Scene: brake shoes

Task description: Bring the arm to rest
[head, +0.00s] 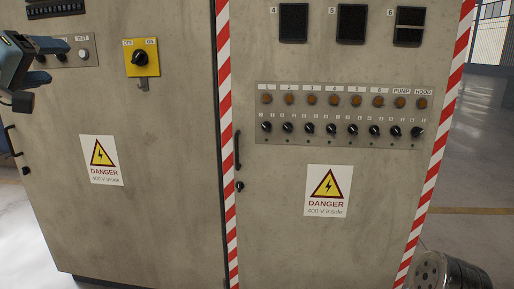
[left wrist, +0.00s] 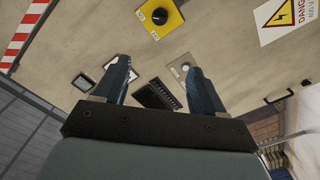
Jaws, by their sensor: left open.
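My left gripper (head: 30,88) is at the upper left edge of the head view, in front of the grey cabinet (head: 150,215). In the left wrist view, the two blue-grey fingers of this gripper (left wrist: 157,68) stand apart with nothing between them. They point at the cabinet face, near a dark strip panel (left wrist: 158,97) and a pale round button (left wrist: 180,70). I cannot tell a touch with the cabinet. Most of the left arm is outside the head view. My right gripper shows in neither view.
The cabinet has a yellow OFF/ON rotary switch (head: 141,58), a panel of knobs and amber lamps (head: 340,115), two danger signs (head: 101,160) and a black door handle (head: 238,150). A perforated metal drum (head: 445,272) stands at lower right. Open floor (head: 475,170) lies right of the cabinet.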

